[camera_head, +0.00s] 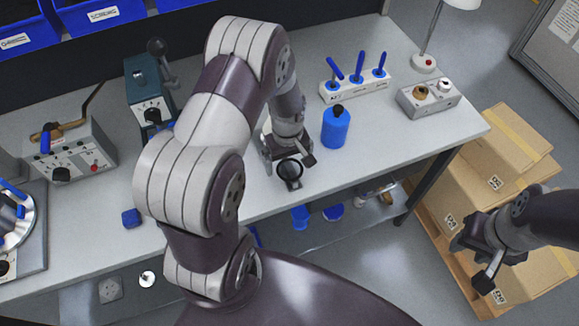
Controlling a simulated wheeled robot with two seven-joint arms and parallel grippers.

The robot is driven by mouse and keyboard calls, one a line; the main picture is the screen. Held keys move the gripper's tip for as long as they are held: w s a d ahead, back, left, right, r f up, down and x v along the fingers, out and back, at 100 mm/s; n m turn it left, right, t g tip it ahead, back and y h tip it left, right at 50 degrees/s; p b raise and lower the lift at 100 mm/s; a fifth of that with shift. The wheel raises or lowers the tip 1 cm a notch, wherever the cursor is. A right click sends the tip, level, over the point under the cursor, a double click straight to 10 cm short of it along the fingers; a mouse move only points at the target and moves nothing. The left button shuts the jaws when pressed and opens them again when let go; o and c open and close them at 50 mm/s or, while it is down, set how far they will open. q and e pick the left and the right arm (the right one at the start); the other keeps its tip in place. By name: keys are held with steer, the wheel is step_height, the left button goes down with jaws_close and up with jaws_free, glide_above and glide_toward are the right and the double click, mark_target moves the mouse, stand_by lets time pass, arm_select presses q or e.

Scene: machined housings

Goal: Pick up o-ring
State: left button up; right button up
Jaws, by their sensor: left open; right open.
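A black o-ring (290,162) shows near the front edge of the workbench. My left gripper (287,168) points down at it, open, with its fingers right around or beside the ring. I cannot tell whether the fingers touch it, and part of it is hidden by the gripper. My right gripper (472,266) is open and empty, off the bench at the right, above the cardboard boxes.
A blue bottle (335,128) stands just right of my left gripper. Behind it is a white holder (357,86) with blue-handled tools. A grey box (428,97) sits at the right end. Cardboard boxes (463,188) stand beside the workbench (400,140). A blue block (131,218) lies at left.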

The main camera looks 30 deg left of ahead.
arm_select(q)
steer(key=shift+w+d, duration=0.1)
steer(key=shift+f, duration=0.1)
steer(key=shift+f, duration=0.15)
stand_by(0.3)
steer(key=c, duration=1.1)
